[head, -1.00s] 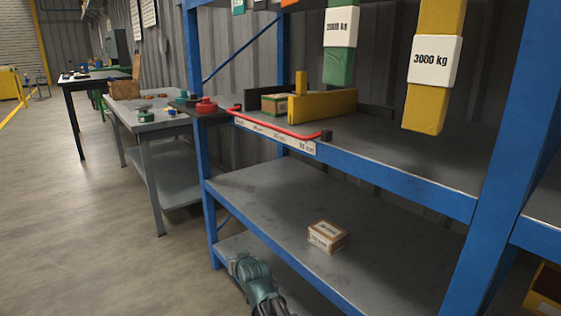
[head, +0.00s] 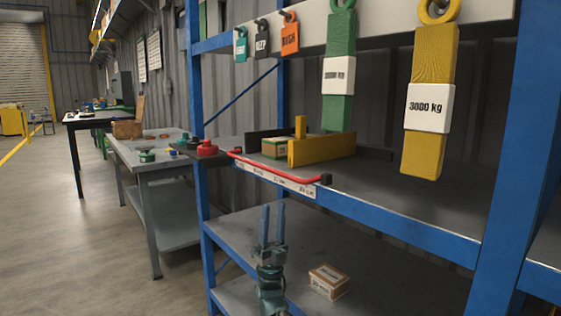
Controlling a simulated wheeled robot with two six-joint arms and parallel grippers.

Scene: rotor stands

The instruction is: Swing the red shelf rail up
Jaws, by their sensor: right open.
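The red shelf rail (head: 276,171) runs along the front edge of the blue rack's upper shelf, just above a white label strip (head: 274,179). Its right end meets a small black block (head: 325,179). My right gripper (head: 272,223) points up in front of the lower shelf, below the rail and apart from it. Its two fingers are parallel with a gap between them, open and empty. My left gripper is out of the picture.
On the upper shelf, a small box (head: 275,148) sits behind a yellow divider (head: 322,149). A cardboard box (head: 329,281) is on the lower shelf, right of my gripper. Green (head: 339,70) and yellow (head: 430,102) straps hang above. A blue post (head: 194,120) stands left.

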